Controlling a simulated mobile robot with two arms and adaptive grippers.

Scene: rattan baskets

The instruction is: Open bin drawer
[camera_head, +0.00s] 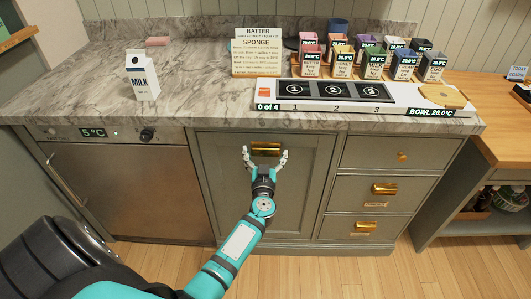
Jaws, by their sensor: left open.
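The bin drawer (235,190) is a tall grey-green panel front under the counter, and it looks closed. Its brass handle (265,148) is near the top of the panel. My left gripper (265,155) is open, with one finger to each side of the handle in the picture. I cannot tell whether the fingers touch the handle or the panel. My left arm comes up from the lower left and covers part of the panel. My right gripper is not in view.
A marble counter (185,100) above holds a milk carton (142,75), recipe cards, a numbered tray and several labelled containers. A steel appliance (125,190) is left of the panel. Three smaller drawers (372,188) are to the right. Wooden floor in front is clear.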

